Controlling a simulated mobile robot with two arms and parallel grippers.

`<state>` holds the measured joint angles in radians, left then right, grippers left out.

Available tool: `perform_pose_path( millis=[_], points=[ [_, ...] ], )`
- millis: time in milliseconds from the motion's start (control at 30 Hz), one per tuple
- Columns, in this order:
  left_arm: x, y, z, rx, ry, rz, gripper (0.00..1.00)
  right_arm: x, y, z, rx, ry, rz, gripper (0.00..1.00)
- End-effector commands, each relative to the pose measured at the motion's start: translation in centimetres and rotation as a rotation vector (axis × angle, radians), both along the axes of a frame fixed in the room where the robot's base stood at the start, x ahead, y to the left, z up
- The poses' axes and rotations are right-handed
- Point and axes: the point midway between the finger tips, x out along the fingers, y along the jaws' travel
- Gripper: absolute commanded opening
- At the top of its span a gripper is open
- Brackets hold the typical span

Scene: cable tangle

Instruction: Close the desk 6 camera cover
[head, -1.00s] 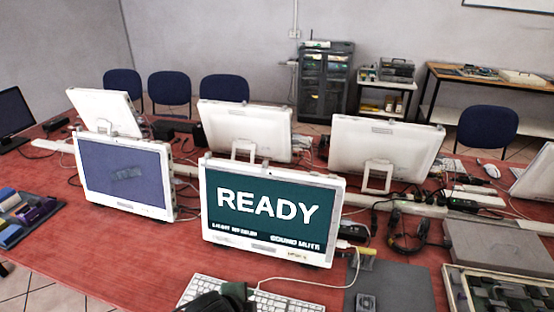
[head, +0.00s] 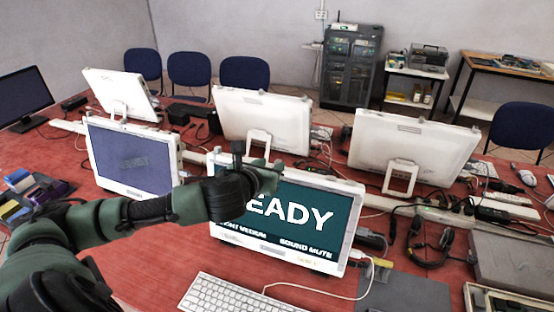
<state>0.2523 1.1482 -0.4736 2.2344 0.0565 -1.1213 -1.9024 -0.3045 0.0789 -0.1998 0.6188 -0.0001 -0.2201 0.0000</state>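A white-framed monitor (head: 322,222) stands on the red table, its green screen reading "READY", partly covered, with "SOUND MUTE" below. A camera cover cannot be made out on it at this size, and no desk number is readable. My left gripper (head: 252,162) is at the upper left of this monitor, in front of its top edge in the picture. Whether it touches the frame cannot be told. Its fingers are small and dark, and their opening is not clear. The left arm hides the screen's left part. My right gripper is not in view.
A second white monitor (head: 130,160) with a blue screen stands to the left. White monitors (head: 412,148) face away behind. A keyboard (head: 232,297) lies in front. Cables and a headset (head: 428,243) lie at right, beside a grey laptop-like slab (head: 512,258).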

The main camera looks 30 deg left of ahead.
Motion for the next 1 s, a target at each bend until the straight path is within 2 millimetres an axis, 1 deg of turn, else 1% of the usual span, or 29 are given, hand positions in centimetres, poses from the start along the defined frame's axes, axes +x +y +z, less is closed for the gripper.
perform_pose_path(
  millis=[33, 100, 300, 433, 667, 767, 800, 1000],
  points=[
    [0.8, 0.2, -0.1, -0.005, -0.001, 0.003, 0.36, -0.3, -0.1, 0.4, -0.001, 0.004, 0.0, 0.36],
    [1.8, 0.4, -0.6, -0.004, 0.0, 0.003, 0.36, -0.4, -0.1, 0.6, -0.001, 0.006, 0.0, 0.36],
    [3.7, 0.9, -1.5, -0.003, -0.001, 0.002, 0.36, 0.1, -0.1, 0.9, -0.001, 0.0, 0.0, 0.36],
    [4.2, 1.0, -1.7, -0.002, 0.0, 0.001, 0.36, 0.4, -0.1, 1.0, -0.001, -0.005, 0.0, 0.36],
    [4.2, 1.0, -1.8, -0.002, 0.0, 0.001, 0.36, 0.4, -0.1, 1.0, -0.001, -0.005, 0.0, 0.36],
    [4.2, 1.0, -1.8, -0.002, 0.0, 0.001, 0.11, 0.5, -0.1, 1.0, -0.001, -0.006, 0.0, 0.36],
    [4.2, 1.0, -1.8, -0.002, 0.0, 0.001, 0.0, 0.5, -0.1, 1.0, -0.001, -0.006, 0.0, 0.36],
    [4.2, 1.0, -1.8, -0.002, 0.0, 0.001, 0.0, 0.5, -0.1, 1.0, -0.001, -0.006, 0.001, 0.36]
  ],
)
